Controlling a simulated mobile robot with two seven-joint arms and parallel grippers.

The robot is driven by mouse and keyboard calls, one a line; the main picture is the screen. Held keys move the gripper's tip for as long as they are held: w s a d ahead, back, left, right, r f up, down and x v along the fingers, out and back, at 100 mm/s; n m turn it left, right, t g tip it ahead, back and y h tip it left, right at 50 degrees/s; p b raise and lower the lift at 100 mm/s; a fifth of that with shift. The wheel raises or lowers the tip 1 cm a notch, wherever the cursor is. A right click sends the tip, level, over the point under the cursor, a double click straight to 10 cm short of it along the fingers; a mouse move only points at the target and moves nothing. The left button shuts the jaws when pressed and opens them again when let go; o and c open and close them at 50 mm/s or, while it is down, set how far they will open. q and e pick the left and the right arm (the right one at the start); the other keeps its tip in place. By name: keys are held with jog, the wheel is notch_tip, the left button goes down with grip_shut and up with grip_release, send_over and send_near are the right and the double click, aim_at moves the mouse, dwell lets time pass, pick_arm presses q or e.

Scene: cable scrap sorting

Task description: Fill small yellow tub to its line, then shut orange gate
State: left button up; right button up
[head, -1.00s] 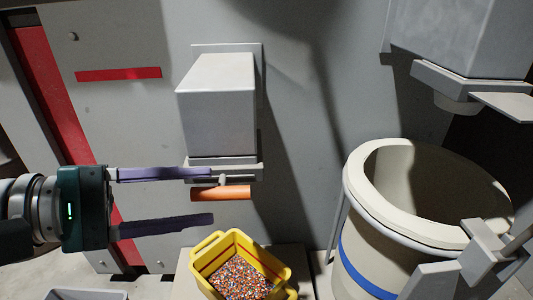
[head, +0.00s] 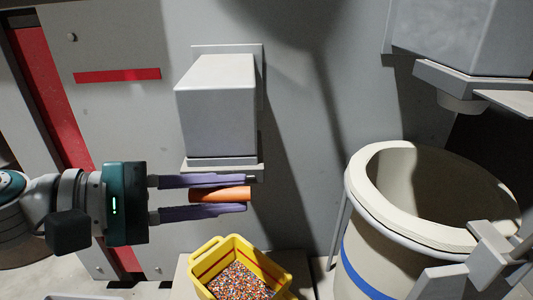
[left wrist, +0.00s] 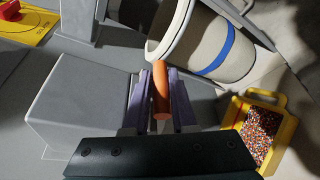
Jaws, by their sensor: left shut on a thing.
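The orange gate handle (head: 228,194) sticks out under a grey box-shaped hopper (head: 216,105). My left gripper (head: 245,194) is shut on the handle, one purple finger above it and one below. The left wrist view shows the handle (left wrist: 161,90) between the two fingers (left wrist: 162,100). The small yellow tub (head: 208,244) stands below and holds multicoloured granules (head: 238,282). A red line shows on its inner wall, above the granules' surface. No falling stream of granules is visible. The hopper outlet and gate plate are mostly hidden.
A large cream barrel (head: 372,215) with a blue band stands at the right, under another grey hopper (head: 465,35). A grey wall panel (head: 300,60) is behind the hopper.

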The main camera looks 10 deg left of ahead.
pick_arm(q)
grip_shut()
jog(key=shift+f, duration=0.1)
dwell(0.7)
jog(key=shift+s+d+r+p, duration=0.15)
jog(key=shift+s+p, duration=0.25)
jog(key=shift+p, duration=0.4)
jog(key=shift+s, duration=0.35)
jog(key=o, duration=0.7)
grip_release()
